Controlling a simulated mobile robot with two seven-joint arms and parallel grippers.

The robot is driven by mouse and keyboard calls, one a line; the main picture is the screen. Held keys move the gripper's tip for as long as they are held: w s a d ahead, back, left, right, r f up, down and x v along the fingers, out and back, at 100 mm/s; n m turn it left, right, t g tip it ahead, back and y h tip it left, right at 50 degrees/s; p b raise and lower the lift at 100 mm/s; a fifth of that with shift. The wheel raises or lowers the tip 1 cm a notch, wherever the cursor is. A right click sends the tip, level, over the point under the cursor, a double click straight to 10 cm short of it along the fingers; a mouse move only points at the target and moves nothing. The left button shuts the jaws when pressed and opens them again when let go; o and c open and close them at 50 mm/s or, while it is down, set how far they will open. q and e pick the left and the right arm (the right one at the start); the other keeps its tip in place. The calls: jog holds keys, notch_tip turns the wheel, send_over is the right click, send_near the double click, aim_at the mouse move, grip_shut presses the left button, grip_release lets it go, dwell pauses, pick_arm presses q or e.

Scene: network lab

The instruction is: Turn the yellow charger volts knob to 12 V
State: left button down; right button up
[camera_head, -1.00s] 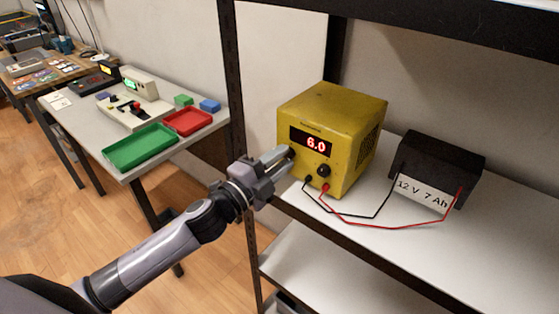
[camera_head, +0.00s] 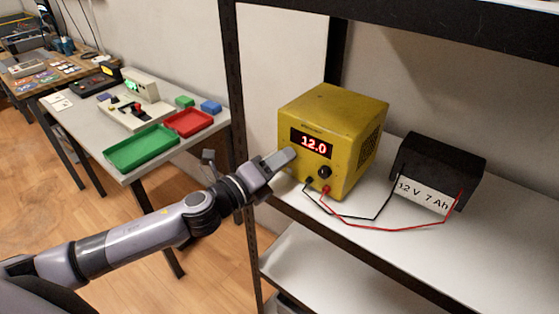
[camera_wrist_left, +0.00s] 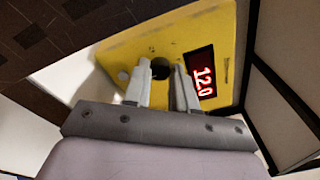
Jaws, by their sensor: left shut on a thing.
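The yellow charger (camera_head: 338,120) stands on the shelf, and its red display (camera_head: 312,145) reads 12.0. The display also shows, turned on its side, in the left wrist view (camera_wrist_left: 202,72). My left gripper (camera_head: 288,156) reaches the left part of the charger's front. It is shut on a dark knob (camera_wrist_left: 160,68), seen between its fingertips (camera_wrist_left: 162,72) in the wrist view; in the head view the gripper hides this knob. Another black knob (camera_head: 324,172) sits free below the display. No knob lettering is legible. My right gripper is not in view.
Black and red leads run from the charger to a black battery (camera_head: 440,168) marked 12 V 7 Ah. A dark shelf post (camera_head: 236,120) stands left of the charger, close to my arm. A table with a green tray (camera_head: 141,148) and a red tray (camera_head: 188,123) is further left.

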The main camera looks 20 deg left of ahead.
pick_arm(q)
jog(key=shift+m, duration=0.5)
jog(key=c, duration=0.9)
grip_release()
jog(key=shift+s, duration=0.1)
jog(key=b+v, duration=0.1)
jog(key=v, duration=0.6)
jog(key=shift+b, duration=0.4)
jog(key=shift+a, duration=0.1)
